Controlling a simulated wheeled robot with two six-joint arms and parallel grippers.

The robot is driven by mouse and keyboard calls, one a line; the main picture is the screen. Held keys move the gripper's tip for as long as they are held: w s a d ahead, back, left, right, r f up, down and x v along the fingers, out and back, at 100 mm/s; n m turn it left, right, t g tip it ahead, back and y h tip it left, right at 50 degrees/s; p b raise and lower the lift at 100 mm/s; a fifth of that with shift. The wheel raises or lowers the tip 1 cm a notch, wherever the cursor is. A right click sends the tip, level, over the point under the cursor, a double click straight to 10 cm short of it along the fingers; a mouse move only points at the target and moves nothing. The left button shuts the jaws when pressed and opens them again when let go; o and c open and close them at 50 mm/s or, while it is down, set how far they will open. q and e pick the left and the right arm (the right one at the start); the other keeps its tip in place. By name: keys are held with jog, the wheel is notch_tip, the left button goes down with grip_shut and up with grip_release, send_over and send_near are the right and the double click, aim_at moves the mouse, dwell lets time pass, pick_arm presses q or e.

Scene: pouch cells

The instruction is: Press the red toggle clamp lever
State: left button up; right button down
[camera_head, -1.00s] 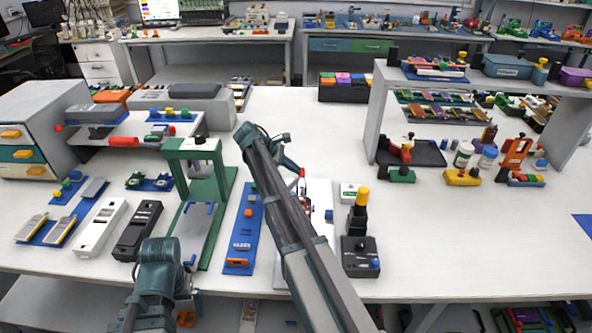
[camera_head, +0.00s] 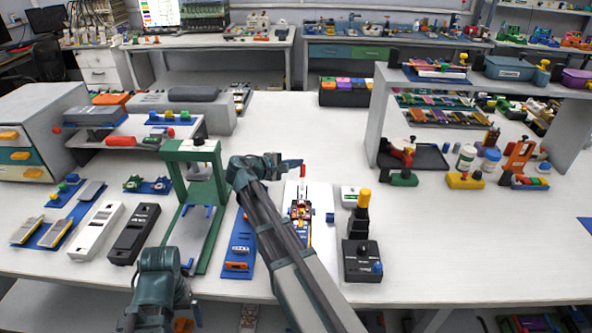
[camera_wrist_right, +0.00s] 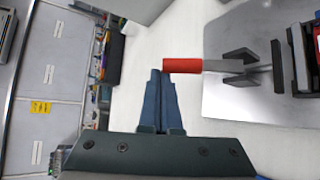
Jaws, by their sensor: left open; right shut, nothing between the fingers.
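The toggle clamp (camera_head: 301,209) stands on a white plate (camera_head: 322,238) on the table. Its red lever (camera_head: 303,171) rises at the far end. The lever's red grip also shows in the right wrist view (camera_wrist_right: 182,65), on a grey metal arm. My right gripper (camera_head: 298,163) is shut and empty, its fingertips right beside the end of the red grip. In the right wrist view the closed fingers (camera_wrist_right: 160,75) overlap or nearly meet that end; contact cannot be told. My left gripper (camera_head: 186,300) is low at the front left, open, mostly hidden by its wrist.
A green press frame (camera_head: 222,190) and a blue strip with small parts (camera_head: 240,240) stand left of the clamp. A black box with a blue knob (camera_head: 362,260) and a yellow-topped black post (camera_head: 361,210) stand right. A white shelf (camera_head: 378,120) is farther right.

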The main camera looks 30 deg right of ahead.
pick_arm(q)
jog(key=f+b, duration=0.4)
jog(key=f, duration=0.1)
jog(key=shift+s+a, duration=0.25)
jog(key=shift+s, duration=0.15)
pick_arm(e)
jog(key=s+m+h, duration=0.1)
jog(key=s+a+r+m+t+h, duration=0.1)
jog(key=s+a+r+h, duration=0.1)
jog(key=shift+s+m+t, duration=0.25)
jog(key=shift+m+t, duration=0.15)
jog(key=shift+s, duration=0.1)
